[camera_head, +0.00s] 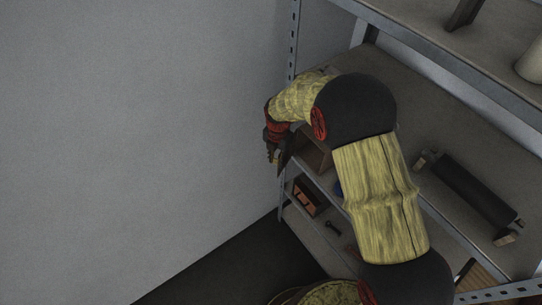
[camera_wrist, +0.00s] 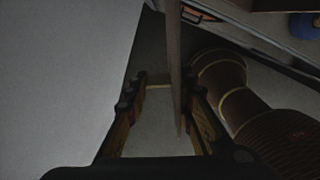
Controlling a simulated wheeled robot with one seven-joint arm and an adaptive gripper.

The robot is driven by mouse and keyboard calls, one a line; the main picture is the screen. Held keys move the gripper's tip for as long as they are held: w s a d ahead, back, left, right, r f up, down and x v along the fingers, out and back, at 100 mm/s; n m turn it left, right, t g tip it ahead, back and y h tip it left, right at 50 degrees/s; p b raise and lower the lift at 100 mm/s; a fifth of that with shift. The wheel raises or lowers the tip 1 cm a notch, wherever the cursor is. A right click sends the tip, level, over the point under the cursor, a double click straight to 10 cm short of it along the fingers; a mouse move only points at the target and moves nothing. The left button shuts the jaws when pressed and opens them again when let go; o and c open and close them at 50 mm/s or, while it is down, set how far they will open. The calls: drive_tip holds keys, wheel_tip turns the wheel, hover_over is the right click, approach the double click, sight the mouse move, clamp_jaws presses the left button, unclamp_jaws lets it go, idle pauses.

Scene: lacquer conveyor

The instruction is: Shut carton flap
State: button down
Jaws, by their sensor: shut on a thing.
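The brown carton (camera_head: 315,156) sits on the middle shelf, close to the rack's left post and partly hidden by my arm. Its flap (camera_head: 287,150) looks like a dark thin panel standing out from the carton's left side. My gripper (camera_head: 273,153) is at the flap, just outside the shelf edge. In the wrist view the flap (camera_wrist: 174,62) appears nearly edge-on as a thin brown strip running down between the fingers of my gripper (camera_wrist: 165,98). It lies close to the right finger. My gripper is shut on it, and the exact contact is too dark to see.
The metal rack's left post (camera_head: 292,60) stands close to my gripper. An orange-and-black box (camera_head: 309,196) is on the lower shelf. A black roller (camera_head: 470,190) lies on a shelf at right. A blue object (camera_wrist: 305,26) shows beside the carton. Free room lies left, towards the bare wall (camera_head: 130,130).

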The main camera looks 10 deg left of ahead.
drive_tip(key=d+b, duration=0.1)
drive_tip(key=d, duration=0.7)
drive_tip(key=shift+s, duration=0.4)
drive_tip(key=shift+d, duration=0.1)
drive_tip(key=shift+f, duration=0.1)
drive_tip(key=c, duration=1.6)
unclamp_jaws()
drive_tip(key=shift+o, duration=0.2)
